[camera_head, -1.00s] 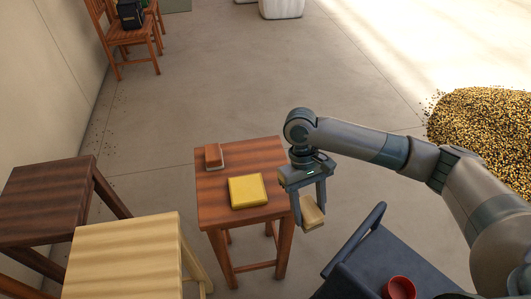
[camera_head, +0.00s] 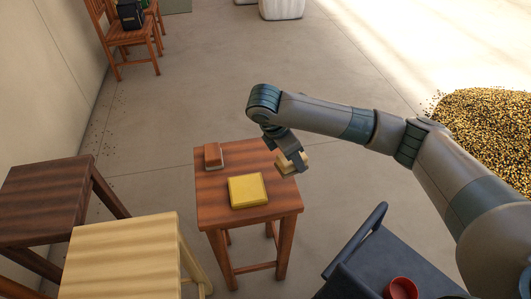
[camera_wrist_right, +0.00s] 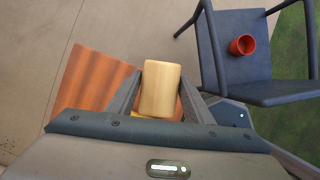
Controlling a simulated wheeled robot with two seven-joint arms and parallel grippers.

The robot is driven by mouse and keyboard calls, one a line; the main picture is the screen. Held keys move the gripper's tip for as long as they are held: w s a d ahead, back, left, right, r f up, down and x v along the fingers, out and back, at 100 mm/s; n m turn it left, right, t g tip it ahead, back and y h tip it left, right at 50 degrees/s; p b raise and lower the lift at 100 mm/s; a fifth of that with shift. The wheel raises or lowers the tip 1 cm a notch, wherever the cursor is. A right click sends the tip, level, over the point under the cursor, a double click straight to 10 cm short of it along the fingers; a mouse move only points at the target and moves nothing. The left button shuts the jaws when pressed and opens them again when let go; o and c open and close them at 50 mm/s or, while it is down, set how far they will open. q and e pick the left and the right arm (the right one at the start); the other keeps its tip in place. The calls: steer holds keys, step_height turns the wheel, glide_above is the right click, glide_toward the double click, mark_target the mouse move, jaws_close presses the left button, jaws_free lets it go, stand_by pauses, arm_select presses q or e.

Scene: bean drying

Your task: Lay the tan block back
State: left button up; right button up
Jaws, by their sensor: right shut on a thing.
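The tan block (camera_wrist_right: 160,88) is held between the fingers of my right gripper (camera_wrist_right: 158,82) in the right wrist view. In the head view the tan block (camera_head: 286,166) and my right gripper (camera_head: 292,160) are over the right side of the reddish-brown stool (camera_head: 217,212). I cannot tell whether the block touches the stool top. A yellow block (camera_head: 247,190) lies near the middle of that stool, and a red-brown block (camera_head: 212,156) lies at its back left. The stool also shows in the right wrist view (camera_wrist_right: 92,80). My left gripper is not in view.
A pale wooden stool (camera_head: 120,255) and a dark brown stool (camera_head: 45,200) stand at the left. A dark blue chair (camera_head: 372,260) with a red cup (camera_head: 400,288) is at the lower right. A bean pile (camera_head: 485,130) lies at the right. The stool's back middle is clear.

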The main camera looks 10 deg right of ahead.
steer(key=w+n, duration=0.1)
steer(key=n, duration=0.1)
steer(key=w+r+n+t, duration=0.1)
steer(key=shift+w+d+r+n+y, duration=0.1)
steer(key=shift+w+r+n+y, duration=0.1)
steer(key=shift+w+n+y, duration=0.2)
steer(key=shift+w+d+r+n+t, duration=0.1)
steer(key=shift+w+r+n+t, duration=0.2)
steer(key=shift+w+n, duration=0.25)
steer(key=shift+w+r+n+t, duration=0.2)
steer(key=shift+w+r+n, duration=0.1)
steer(key=shift+n, duration=0.35)
